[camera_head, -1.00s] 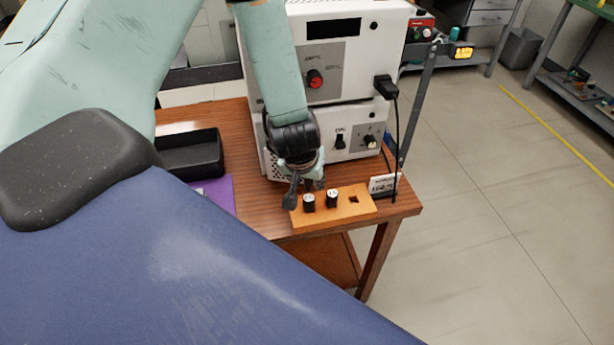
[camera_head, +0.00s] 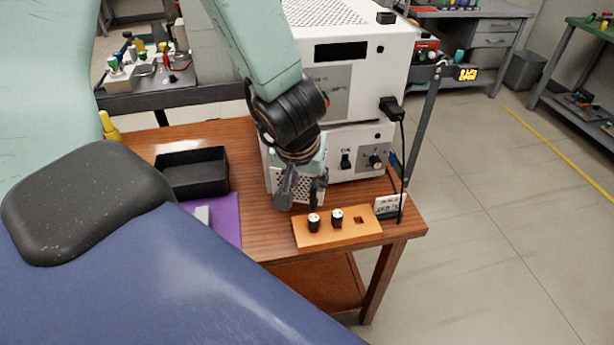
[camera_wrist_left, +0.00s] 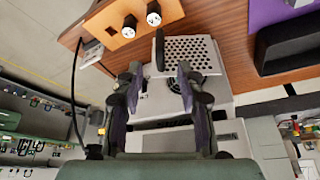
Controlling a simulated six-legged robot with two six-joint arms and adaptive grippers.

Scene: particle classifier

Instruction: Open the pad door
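A white perforated panel (camera_head: 313,189) shows low on the white machine's left, partly hidden by my left gripper. I take it to be the pad door, and cannot tell whether it is open. In the left wrist view the perforated panel (camera_wrist_left: 200,53) lies beyond the fingers, with a black upright handle (camera_wrist_left: 160,48) at its left edge. My left gripper (camera_head: 302,192) points down at the machine's lower front. Its fingers (camera_wrist_left: 160,74) are apart, with the handle showing between and beyond them. No contact is clear. My right gripper is not in view.
The white machine (camera_head: 360,60) stands on a wooden table (camera_head: 245,165). In front lies an orange block (camera_head: 345,236) with two black-and-white knobs. A black tray (camera_head: 195,175) and purple mat (camera_head: 228,215) lie to the left. A cable and grey post stand at the right.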

